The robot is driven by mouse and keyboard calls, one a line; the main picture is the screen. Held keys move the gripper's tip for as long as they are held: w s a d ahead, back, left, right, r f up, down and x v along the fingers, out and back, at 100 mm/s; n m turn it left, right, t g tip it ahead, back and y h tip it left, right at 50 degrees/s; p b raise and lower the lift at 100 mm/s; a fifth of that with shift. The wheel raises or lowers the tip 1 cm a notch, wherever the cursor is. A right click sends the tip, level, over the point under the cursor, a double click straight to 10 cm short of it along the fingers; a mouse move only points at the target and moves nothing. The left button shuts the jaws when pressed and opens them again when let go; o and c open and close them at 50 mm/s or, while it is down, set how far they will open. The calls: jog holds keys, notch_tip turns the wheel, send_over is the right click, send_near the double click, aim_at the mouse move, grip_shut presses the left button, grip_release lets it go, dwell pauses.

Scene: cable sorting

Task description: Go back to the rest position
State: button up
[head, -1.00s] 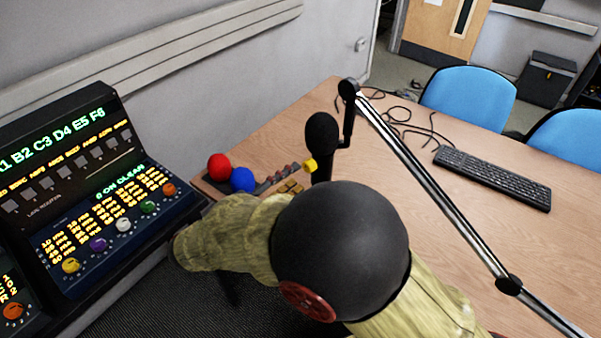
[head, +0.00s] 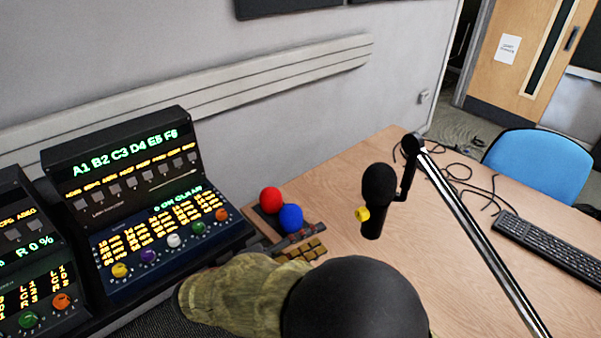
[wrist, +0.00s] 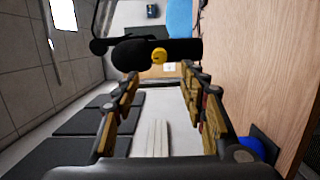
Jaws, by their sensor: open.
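My gripper (wrist: 160,78) is open in the wrist view, its two brown-and-grey fingers apart with nothing between them. Beyond the fingertips in the wrist view are a black microphone (wrist: 150,53) and a small yellow piece (wrist: 159,56). The microphone (head: 379,190) stands over the table in the head view, with the yellow piece (head: 362,214) at its side.
A red ball (head: 270,200) and a blue ball (head: 291,217) sit at the table's left edge, beside the lit console (head: 150,215). A slanted microphone arm (head: 470,230) crosses the wooden table (head: 340,170). A keyboard (head: 550,247), loose cables and a blue chair (head: 540,165) are at right.

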notch_tip(320, 180, down, 8)
jog(key=s+n+g+y, duration=0.2)
jog(key=s+n+y, duration=0.1)
jog(key=n, duration=0.1)
jog(key=s+d+f+g+y+p, duration=0.1)
jog(key=s+d+g+y+p, duration=0.15)
jog(key=s+g+y, duration=0.4)
jog(key=s+d+r+m+t+y+p, duration=0.2)
jog(key=s+d+r+m+t+y, duration=0.1)
jog(key=r, duration=0.6)
jog(key=s+d+r+m+t+y+p, duration=0.2)
jog(key=d+r+m, duration=0.4)
jog(key=r, duration=0.3)
jog(key=shift+s+d+r+t+y, duration=0.15)
jog(key=shift+s+r+t+y, duration=0.1)
jog(key=shift+s+t+y, duration=0.5)
